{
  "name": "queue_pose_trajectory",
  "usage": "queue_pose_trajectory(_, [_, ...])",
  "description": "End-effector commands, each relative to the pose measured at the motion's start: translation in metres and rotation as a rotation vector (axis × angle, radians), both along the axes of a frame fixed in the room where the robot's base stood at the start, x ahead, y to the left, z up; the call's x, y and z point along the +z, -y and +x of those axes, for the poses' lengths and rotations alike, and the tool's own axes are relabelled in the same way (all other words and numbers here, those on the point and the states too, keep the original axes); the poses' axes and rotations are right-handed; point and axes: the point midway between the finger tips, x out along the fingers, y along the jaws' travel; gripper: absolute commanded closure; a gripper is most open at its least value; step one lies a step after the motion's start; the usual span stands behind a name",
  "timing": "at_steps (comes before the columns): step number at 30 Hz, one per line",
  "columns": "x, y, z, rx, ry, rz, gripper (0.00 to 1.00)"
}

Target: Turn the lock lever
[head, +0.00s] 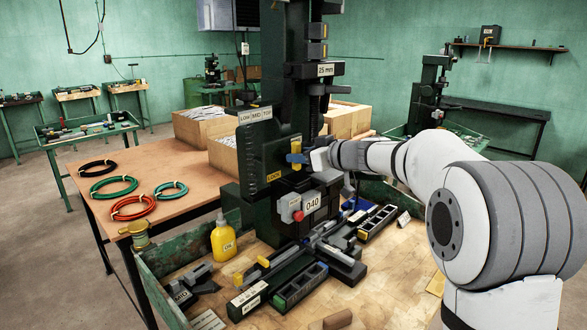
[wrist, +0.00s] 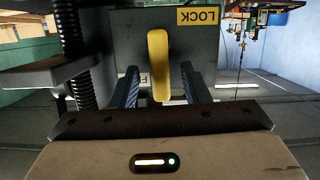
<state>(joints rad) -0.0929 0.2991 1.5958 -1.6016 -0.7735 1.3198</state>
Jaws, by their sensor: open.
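The lock lever (wrist: 158,60) is a yellow bar with a rounded end on a dark box face. In the wrist view it stands upright between the two fingers of my gripper (wrist: 160,72). The fingers are apart, with a gap on both sides of the lever. A yellow LOCK label (wrist: 198,16) shows upside down above it. In the head view the lever (head: 296,147) is on the front of the dark press (head: 262,160), partly covered by the blue fingertips of my gripper (head: 297,158). The LOCK label (head: 273,176) is lower left of it.
A red button (head: 298,215) and a 040 counter (head: 312,203) are just below. Tools and bars (head: 285,285) lie on the bench around the press foot, with a yellow oil bottle (head: 223,240) at left. A threaded column (wrist: 75,50) is close at left in the wrist view.

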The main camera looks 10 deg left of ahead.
Motion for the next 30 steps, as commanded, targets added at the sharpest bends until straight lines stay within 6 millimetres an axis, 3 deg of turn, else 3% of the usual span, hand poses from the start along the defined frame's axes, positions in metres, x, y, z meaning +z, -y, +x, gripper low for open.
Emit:
queue_pose_trajectory(15, [0.001, 0.032, -0.025, 0.0, 0.0, 0.001, 0.58])
queue_pose_trajectory(30, [0.006, 0.041, -0.027, -0.047, 0.022, 0.002, 0.58])
